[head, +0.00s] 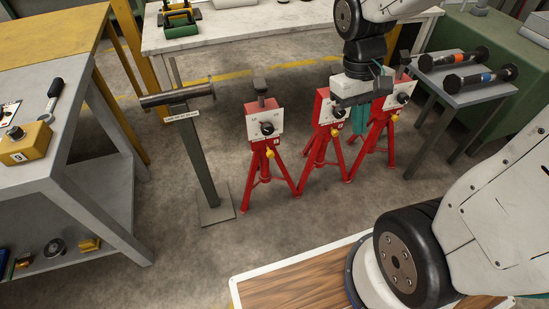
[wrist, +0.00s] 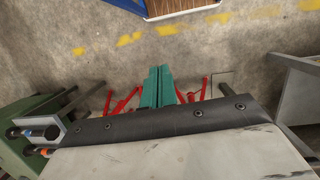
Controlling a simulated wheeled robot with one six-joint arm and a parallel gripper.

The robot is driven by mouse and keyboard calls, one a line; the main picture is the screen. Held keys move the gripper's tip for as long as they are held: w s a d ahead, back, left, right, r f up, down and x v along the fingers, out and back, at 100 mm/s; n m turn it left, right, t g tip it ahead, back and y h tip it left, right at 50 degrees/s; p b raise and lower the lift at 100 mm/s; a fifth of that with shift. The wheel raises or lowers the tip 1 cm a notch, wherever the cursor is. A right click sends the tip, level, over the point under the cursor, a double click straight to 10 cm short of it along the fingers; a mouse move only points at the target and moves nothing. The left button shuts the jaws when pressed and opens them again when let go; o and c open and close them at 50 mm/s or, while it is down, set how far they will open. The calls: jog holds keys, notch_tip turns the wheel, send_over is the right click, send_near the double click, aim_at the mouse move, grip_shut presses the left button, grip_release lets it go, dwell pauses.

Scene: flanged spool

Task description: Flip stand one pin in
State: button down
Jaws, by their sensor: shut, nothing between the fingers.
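Three red tripod stands stand in a row in the head view: a left stand (head: 260,135), a middle stand (head: 324,125) and a right stand (head: 388,112). Each has a pale front plate with a dark knob, and a small yellow piece hangs below it, on the left stand (head: 270,153), the middle one (head: 335,132) and the right one (head: 395,117). Plate markings are too small to read. My gripper (head: 359,122) has teal fingers, shut and empty, pointing down by the middle and right stands. In the wrist view my fingers (wrist: 158,88) hide part of the red legs.
A grey post with a crossbar (head: 195,140) stands left of the stands. A white-topped bench (head: 240,25) lies behind, a grey workbench (head: 75,110) at left. Floor in front is clear.

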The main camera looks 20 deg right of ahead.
aim_at(269, 150)
jog(key=w+d+f+n+t, duration=0.1)
jog(key=w+d+f+n, duration=0.15)
jog(key=w+f, duration=0.65)
jog(key=w+d+f+n+t, duration=0.1)
jog(key=w+f+n, duration=0.25)
jog(key=f, duration=1.25)
jog(key=w+d+f+n+t, duration=0.1)
jog(key=w+d+f+n, duration=0.3)
jog(key=f, duration=0.8)
jog(key=w+a+f+n+t+y, duration=0.2)
jog(key=w+a+f+n+y, duration=0.15)
jog(key=a+f, duration=0.35)
jog(key=w+a+r+n+t+y, duration=0.1)
jog(key=w+a+n+t+y, duration=0.1)
jog(key=w, duration=0.4)
jog(key=shift+w+a+r+n+t, duration=0.35)
jog(key=shift+a+n+t, duration=0.2)
jog(key=shift+a+t, duration=0.15)
jog(key=shift+f, duration=0.1)
jog(key=w+a+f, duration=0.3)
jog(key=w+f, duration=0.5)
jog(key=shift+w+a, duration=0.35)
